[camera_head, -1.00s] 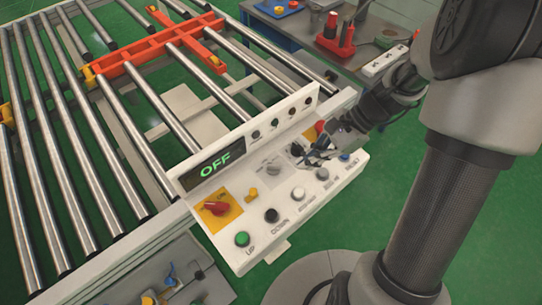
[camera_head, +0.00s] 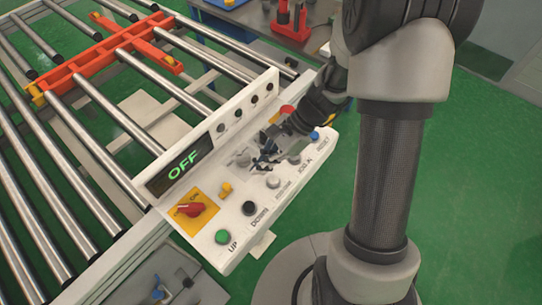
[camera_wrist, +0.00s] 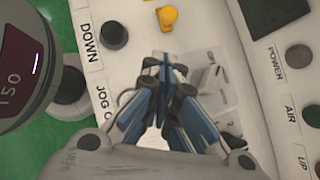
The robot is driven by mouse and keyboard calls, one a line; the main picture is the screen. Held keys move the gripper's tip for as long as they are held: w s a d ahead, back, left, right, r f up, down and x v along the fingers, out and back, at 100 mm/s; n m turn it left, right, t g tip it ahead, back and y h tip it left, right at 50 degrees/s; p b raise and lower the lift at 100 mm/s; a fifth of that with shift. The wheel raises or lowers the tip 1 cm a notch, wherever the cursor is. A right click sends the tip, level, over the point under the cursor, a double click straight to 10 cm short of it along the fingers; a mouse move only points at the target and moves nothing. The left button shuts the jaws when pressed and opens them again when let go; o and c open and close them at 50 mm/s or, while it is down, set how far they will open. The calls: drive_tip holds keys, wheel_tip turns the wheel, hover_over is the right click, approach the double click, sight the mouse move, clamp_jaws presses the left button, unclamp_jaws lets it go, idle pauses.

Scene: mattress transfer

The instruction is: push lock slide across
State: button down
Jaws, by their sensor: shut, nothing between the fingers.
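The control panel (camera_head: 175,231) is white, with a display reading OFF. A grey fitting (camera_head: 240,158) sits on its upper face, right of the yellow knob (camera_head: 226,189); it may be the lock slide, but I cannot tell for sure. In the wrist view the grey fitting (camera_wrist: 213,82) lies just beyond and right of my fingers, partly hidden by them. My gripper (camera_head: 264,157) is shut and empty, low over the panel beside this fitting. In the wrist view my gripper (camera_wrist: 165,68) has its blue-sided fingers together. Whether they touch the fitting is unclear.
A red switch on a yellow plate (camera_head: 190,209), a green button (camera_head: 222,237), a black button (camera_head: 249,208) and a white button (camera_head: 273,182) line the panel. A red emergency knob (camera_head: 287,111) is near my wrist. The roller conveyor (camera_head: 112,181) lies left.

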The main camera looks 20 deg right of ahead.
sight(225, 197)
drive_tip(key=a, duration=0.1)
drive_tip(key=a+f+b, duration=0.1)
drive_tip(key=a, duration=0.1)
drive_tip(key=a+f, duration=0.1)
drive_tip(key=shift+s+a+f, duration=0.25)
drive_tip(key=shift+s+a, duration=0.05)
drive_tip(key=shift+a, duration=0.4)
drive_tip(key=s+a, duration=0.1)
drive_tip(key=s+a+b, duration=0.1)
drive_tip(key=a, duration=0.1)
drive_tip(key=shift+s, duration=0.1)
drive_tip(key=shift+d, duration=0.1)
drive_tip(key=shift+d+r, duration=0.15)
drive_tip(key=shift+d, duration=0.05)
drive_tip(key=d, duration=0.1)
drive_tip(key=d+r+p, duration=0.1)
drive_tip(key=d, duration=0.1)
drive_tip(key=w+d+r+p, duration=0.1)
drive_tip(key=d, duration=0.1)
drive_tip(key=shift+r, duration=0.15)
drive_tip(key=p+v, duration=0.3)
drive_tip(key=v, duration=0.4)
drive_tip(key=shift+r, duration=0.3)
